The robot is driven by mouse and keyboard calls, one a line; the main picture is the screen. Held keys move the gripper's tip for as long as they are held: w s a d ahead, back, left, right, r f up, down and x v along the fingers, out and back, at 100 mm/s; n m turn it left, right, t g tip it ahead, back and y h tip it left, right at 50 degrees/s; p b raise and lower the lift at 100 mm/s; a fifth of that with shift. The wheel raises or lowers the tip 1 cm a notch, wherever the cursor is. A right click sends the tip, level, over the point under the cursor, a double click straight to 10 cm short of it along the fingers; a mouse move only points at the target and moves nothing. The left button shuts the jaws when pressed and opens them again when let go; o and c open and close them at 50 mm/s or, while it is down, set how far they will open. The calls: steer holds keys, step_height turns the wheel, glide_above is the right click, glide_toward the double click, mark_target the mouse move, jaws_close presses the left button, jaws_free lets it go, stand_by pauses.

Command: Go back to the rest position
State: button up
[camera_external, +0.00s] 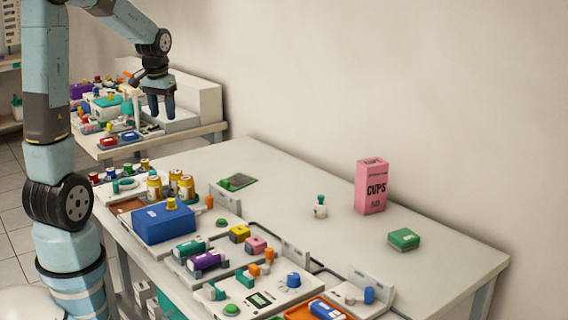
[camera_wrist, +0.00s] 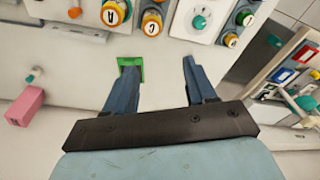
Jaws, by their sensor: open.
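My gripper (camera_external: 161,106) hangs from the raised arm at the back left, pointing down. In the external view it overlaps the far side table, and I cannot tell its exact height. In the wrist view my gripper (camera_wrist: 158,72) shows two blue fingers spread apart with nothing between them. A green pad (camera_wrist: 130,66) appears behind the left fingertip there. In the external view the green pad (camera_external: 237,182) lies flat on the main table.
The side table (camera_external: 185,135) holds many small items.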

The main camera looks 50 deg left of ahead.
steer(key=s+d+r+m+t, duration=0.2)
steer(key=s+d+r, duration=0.2)
steer(key=s+d, duration=0.4)
steer(key=s+d+r+m+t, duration=0.2)
steer(key=s+d+r, duration=0.3)
steer(key=s+d, duration=0.4)
steer(key=d+m, duration=0.1)
steer(key=d, duration=0.5)
steer(key=shift+h, duration=0.4)
steer(key=shift+r, duration=0.1)
steer(key=shift+c, duration=0.4)
stand_by(0.9)
